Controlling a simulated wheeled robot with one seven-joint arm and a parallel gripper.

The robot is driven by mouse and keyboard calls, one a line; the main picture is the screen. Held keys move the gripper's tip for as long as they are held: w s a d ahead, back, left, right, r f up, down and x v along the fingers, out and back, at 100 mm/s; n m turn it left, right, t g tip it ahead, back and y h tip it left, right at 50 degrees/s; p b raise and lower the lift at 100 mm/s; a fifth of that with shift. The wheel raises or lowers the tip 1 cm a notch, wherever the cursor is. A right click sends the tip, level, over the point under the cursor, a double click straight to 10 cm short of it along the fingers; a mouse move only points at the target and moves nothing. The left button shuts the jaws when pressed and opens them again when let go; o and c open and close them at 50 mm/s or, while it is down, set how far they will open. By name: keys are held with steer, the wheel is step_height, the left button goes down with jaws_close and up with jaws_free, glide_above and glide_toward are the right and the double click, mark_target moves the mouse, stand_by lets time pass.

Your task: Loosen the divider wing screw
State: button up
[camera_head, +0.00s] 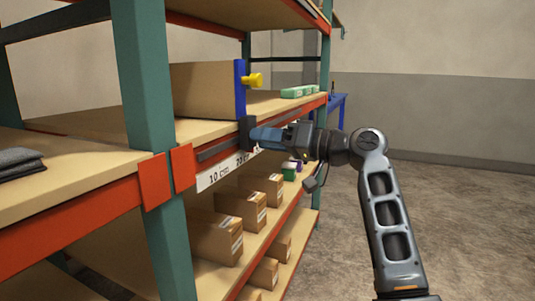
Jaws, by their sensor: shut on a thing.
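The divider (204,91) is a tan panel standing upright on the middle shelf, with a blue front edge (239,88). A yellow knob-like piece (253,80) sticks out from that edge. A dark clamp block (247,133) sits below it at the shelf's front rail. My gripper (257,136) is level with this block, its blue-grey fingers pointing left against the block's front. It is shut on a small part there, which seems to be the wing screw; the fingers hide it. The yellow piece is above my gripper and apart from it.
A white scale strip (228,171) with distance marks runs under the rail. Several cardboard boxes (242,205) stand on the lower shelf. A teal upright (147,75) stands at left, and dark folded items (17,160) lie left of it. Open floor (465,215) lies right.

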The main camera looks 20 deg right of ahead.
steer(key=n+b, duration=0.2)
steer(key=n, duration=0.1)
steer(key=n+b, duration=0.1)
steer(key=b, duration=0.1)
steer(key=shift+a+f, duration=0.2)
steer(key=shift+f, duration=0.05)
steer(key=shift+w+r+n+b, duration=0.1)
steer(key=shift+n+b, duration=0.8)
steer(key=shift+n, duration=0.4)
steer(key=o, duration=1.1)
steer(key=shift+d, duration=0.15)
steer(key=shift+c, duration=0.2)
steer(key=shift+r, duration=0.1)
steer(key=p+v, duration=0.1)
steer(key=v, duration=0.6)
steer(key=shift+s+d, duration=0.3)
steer(key=shift+d, duration=0.05)
